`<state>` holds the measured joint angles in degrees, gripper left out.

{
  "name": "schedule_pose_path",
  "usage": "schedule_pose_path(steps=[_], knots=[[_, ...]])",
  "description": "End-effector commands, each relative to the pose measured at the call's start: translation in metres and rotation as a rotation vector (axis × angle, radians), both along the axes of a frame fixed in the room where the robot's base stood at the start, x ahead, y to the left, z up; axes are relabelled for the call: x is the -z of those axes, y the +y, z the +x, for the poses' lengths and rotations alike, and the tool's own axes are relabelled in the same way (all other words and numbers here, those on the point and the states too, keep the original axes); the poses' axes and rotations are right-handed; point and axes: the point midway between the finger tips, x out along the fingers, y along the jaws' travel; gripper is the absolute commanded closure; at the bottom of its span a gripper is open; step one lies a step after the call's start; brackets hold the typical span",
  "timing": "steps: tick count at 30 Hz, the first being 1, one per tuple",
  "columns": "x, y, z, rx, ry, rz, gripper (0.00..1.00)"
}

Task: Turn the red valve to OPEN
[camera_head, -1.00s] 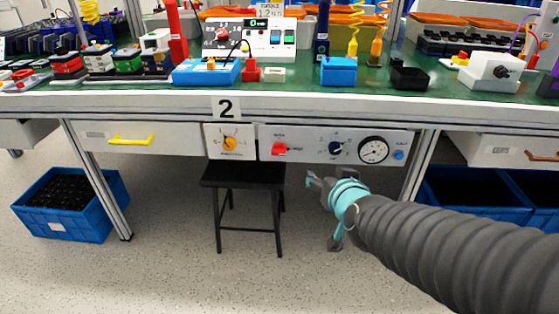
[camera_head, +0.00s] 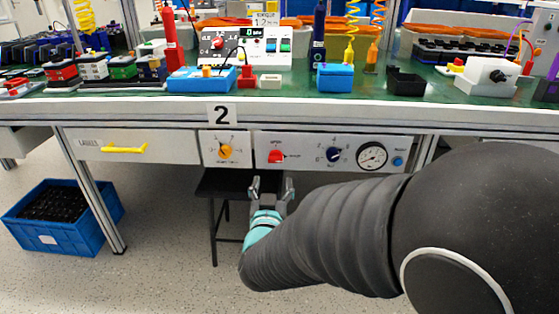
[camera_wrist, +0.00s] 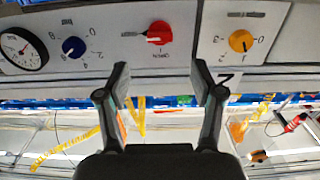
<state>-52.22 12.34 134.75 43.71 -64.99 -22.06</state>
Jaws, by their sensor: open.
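The red valve (camera_head: 276,156) is a small red knob on the white panel under the bench's front edge. A label sits above it, and its pointed side faces right in the head view. In the wrist view, which is upside down, the red valve (camera_wrist: 158,33) lies ahead and between the fingers, with a label reading OPEN just below it. My gripper (camera_head: 270,182) is open and empty, below and slightly left of the valve and apart from it. In the wrist view my gripper (camera_wrist: 160,82) shows both fingers spread, with nothing between them.
A yellow-orange knob (camera_head: 225,151) is left of the valve. A dark blue knob (camera_head: 334,154), a gauge (camera_head: 372,155) and a blue button (camera_head: 398,161) are to its right. A black stool (camera_head: 222,186) stands below the panel. The bench edge (camera_head: 300,113) overhangs above.

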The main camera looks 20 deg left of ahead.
Motion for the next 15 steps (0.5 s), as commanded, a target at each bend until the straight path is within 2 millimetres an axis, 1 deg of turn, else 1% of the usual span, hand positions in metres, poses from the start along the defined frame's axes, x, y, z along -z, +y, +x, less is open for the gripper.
schedule_pose_path(steps=[1,6,12,15], knots=[[0.001,0.002,0.011,0.003,0.001,-0.001,0.33],[0.000,0.009,0.042,0.002,0.001,0.001,0.33],[0.001,0.016,0.074,0.001,0.001,0.000,0.33],[0.000,0.020,0.085,0.000,0.001,0.000,0.33]])
